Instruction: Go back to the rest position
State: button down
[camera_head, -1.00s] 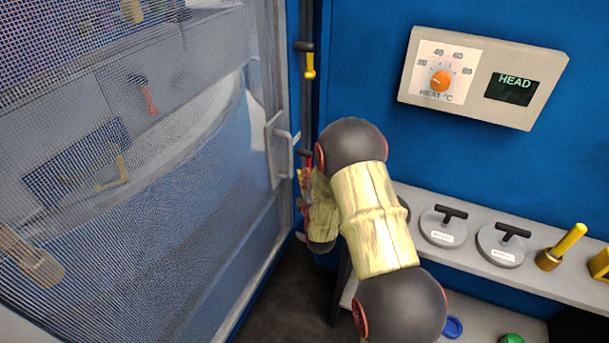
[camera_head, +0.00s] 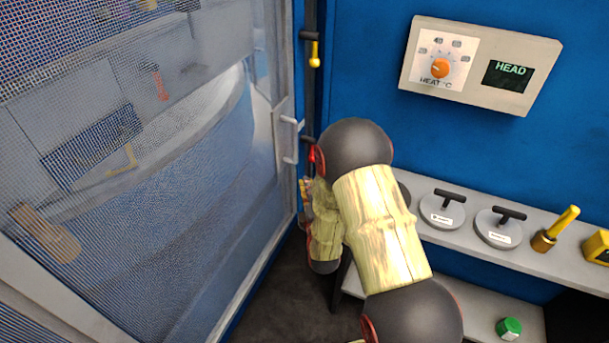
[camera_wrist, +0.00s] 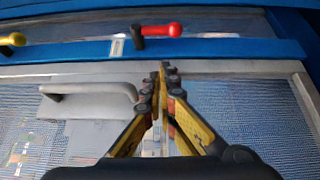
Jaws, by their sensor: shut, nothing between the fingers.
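My gripper (camera_wrist: 162,75) shows in the wrist view with its yellow and black fingers together and nothing between them. It points at the mesh guard door (camera_wrist: 230,105), with the grey door handle (camera_wrist: 90,92) just left of the fingers. A red-knobbed lever (camera_wrist: 157,31) and a yellow-knobbed lever (camera_wrist: 12,40) are beyond the fingertips, on the blue frame. In the head view my arm reaches in beside the door's edge, and the fingers are mostly hidden behind it. The door handle also shows there (camera_head: 289,139).
The mesh door (camera_head: 190,190) fills the left of the head view. At right a grey shelf (camera_head: 570,265) holds round dies (camera_head: 441,208) with black handles and a yellow-handled tool (camera_head: 556,228). A heat control box (camera_head: 480,65) is on the blue wall. A green item (camera_head: 508,327) lies lower.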

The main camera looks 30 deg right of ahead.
jog(key=shift+s+a, duration=0.1)
jog(key=shift+s, duration=0.25)
jog(key=s+a+f+m+g+y, duration=0.1)
jog(key=s+f+m+g, duration=0.15)
jog(key=f, duration=0.45)
jog(key=s+a+f+m+g+y, duration=0.1)
jog(key=s+f+m+g, duration=0.1)
jog(key=f+m+g, duration=0.35)
jog(key=s+a+f+m+g+y, duration=0.2)
jog(key=s+a+f+g, duration=0.1)
jog(key=s, duration=0.3)
jog(key=s+a+r+m, duration=0.1)
jog(key=s+a+r, duration=0.2)
jog(key=s+r, duration=0.4)
jog(key=s+a+r+m+y, duration=0.1)
jog(key=s+a+r, duration=0.3)
jog(key=r, duration=1.2)
jog(key=s+a+r+m, duration=0.2)
jog(key=s+a+r, duration=0.1)
jog(key=s+r, duration=0.7)
jog(key=shift+a+r+m+g+y, duration=0.3)
jog(key=shift+a+r+g, duration=0.1)
jog(key=shift+r, duration=0.45)
jog(key=shift+s, duration=0.1)
